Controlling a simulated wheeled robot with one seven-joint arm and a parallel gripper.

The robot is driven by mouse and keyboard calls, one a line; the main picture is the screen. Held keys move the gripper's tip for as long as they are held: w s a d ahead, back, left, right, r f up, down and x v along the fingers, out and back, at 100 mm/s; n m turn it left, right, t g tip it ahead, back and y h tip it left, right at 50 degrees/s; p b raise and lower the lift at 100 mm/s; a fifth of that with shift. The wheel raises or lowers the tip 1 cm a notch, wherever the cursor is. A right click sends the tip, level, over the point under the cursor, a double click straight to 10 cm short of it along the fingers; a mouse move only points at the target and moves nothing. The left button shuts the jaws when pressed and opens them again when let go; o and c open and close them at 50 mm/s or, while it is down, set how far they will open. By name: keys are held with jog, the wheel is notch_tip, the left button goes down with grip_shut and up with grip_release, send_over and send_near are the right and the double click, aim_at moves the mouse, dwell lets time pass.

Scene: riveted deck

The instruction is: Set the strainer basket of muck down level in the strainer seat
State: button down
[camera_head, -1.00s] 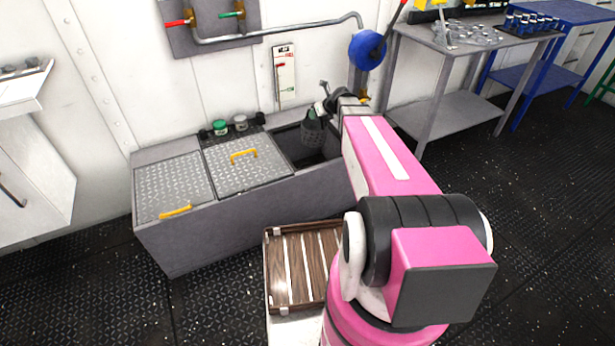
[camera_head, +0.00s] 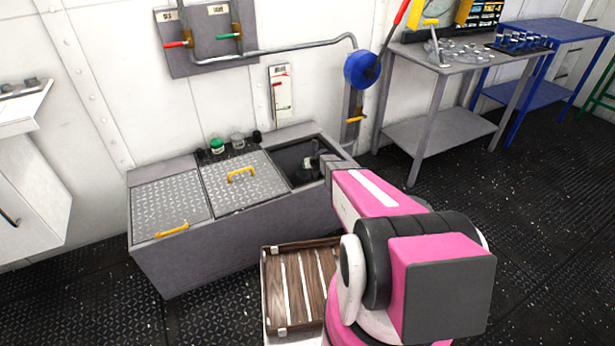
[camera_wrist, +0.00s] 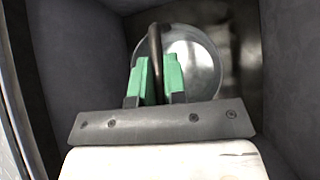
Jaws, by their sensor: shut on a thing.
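My gripper (camera_wrist: 158,85) has green fingers shut on a dark upright handle (camera_wrist: 155,48), which I take as the strainer basket's. In the wrist view a round, shiny grey shape lies beyond the fingers; I cannot tell whether it is the basket's inside or the strainer seat. In the head view my gripper (camera_head: 312,163) reaches down inside the open well (camera_head: 290,153) of the grey bench. The basket's mesh body is mostly hidden there, so its tilt and any contact with the seat cannot be told.
The well's walls (camera_wrist: 75,60) stand close around my gripper. Two tread-plate lids (camera_head: 172,205) with yellow handles cover the bench's left and middle. Small jars (camera_head: 217,145) stand behind. A pipe and blue wheel (camera_head: 362,69) are on the wall above. A slatted wooden tray (camera_head: 300,285) lies in front.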

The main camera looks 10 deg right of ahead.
aim_at(308, 172)
jog(key=shift+f, duration=2.6)
jog(key=c, duration=1.2)
grip_release()
jog(key=shift+o, duration=0.2)
jog(key=shift+r, duration=0.1)
jog(key=shift+s+r, duration=0.1)
jog(key=shift+r, duration=0.1)
jog(key=v, duration=0.7)
jog(key=shift+d, duration=0.15)
